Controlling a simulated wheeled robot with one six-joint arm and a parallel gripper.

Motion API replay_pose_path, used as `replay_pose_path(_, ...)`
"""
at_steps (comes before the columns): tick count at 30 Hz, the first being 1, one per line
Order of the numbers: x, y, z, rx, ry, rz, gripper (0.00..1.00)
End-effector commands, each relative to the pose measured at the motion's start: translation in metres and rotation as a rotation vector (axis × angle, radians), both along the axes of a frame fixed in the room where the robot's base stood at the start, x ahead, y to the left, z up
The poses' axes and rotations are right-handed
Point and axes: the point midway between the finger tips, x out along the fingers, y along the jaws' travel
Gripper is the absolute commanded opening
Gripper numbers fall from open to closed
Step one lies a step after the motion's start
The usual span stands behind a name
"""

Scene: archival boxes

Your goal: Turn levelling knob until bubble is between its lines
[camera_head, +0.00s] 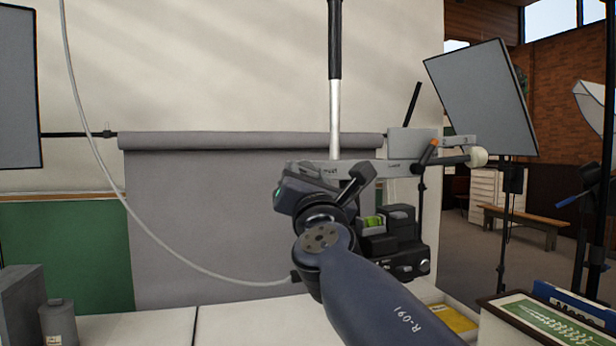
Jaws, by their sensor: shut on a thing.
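A bubble vial (373,222), yellow-green, sits on top of the black camera (408,262) on the copy stand, right of my wrist. It is too small here to tell where its bubble lies between the lines. My gripper (300,190) is at the left end of the stand's grey horizontal arm (365,168), with its back toward the view. It is shut on the levelling knob, which its own body and my wrist hide, along with the fingertips. A dark lever (357,184) stands close to the right of my gripper.
A vertical column (335,110) rises behind the grey arm. An orange-tipped lever (428,153) and a white knob (478,158) are at its right. A cable (150,232) loops at left.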

Motion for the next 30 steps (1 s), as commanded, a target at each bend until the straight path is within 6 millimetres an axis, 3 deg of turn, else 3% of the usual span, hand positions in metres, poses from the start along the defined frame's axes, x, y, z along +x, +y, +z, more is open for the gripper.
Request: replay_pose_path(30,-0.0007,0.0035,0.003,0.672,0.194,0.0,0.14)
